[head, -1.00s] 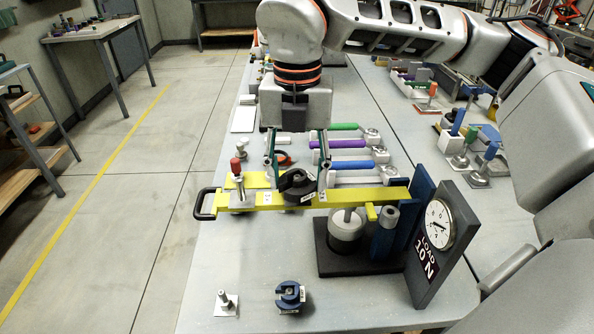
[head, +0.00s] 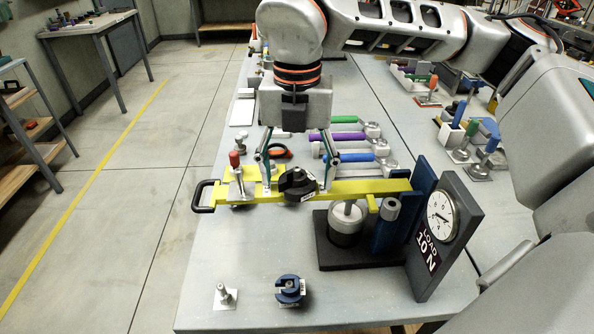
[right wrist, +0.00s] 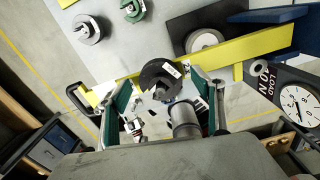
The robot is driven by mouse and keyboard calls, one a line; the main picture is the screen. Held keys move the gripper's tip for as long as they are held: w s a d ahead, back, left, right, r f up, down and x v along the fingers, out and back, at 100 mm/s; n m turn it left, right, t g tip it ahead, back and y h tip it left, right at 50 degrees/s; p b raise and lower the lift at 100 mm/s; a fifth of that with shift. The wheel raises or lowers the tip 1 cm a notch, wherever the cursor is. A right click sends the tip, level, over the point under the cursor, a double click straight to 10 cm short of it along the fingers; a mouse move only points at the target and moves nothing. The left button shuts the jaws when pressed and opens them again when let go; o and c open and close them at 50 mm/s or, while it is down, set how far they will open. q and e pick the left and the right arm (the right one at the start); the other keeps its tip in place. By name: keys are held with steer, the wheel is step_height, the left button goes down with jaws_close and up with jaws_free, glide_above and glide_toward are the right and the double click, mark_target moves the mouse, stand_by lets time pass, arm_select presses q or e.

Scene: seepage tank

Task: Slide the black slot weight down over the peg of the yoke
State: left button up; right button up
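The black slot weight (head: 298,183) sits at the yellow bar of the yoke (head: 358,187), near its middle. It also shows in the right wrist view (right wrist: 160,76) against the bar. The yoke ends in a black loop handle (head: 203,195) on the left. My right gripper (head: 297,190) is above the bar, with one finger on each side of the weight. The fingers stand wider than the weight, with gaps between, so it is open. The peg is hidden, and I cannot tell whether it passes through the weight's slot. My left gripper is not in view.
A dial gauge (head: 440,215) marked 10 N stands at the right on a dark base with a grey cylinder (head: 345,222). A blue slotted weight (head: 290,290) and a small peg stand (head: 225,298) stand in front. Colour-handled tools lie behind the bar.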

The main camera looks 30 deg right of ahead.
step_height(320, 180, up, 12)
stand_by(0.7)
stand_by(0.7)
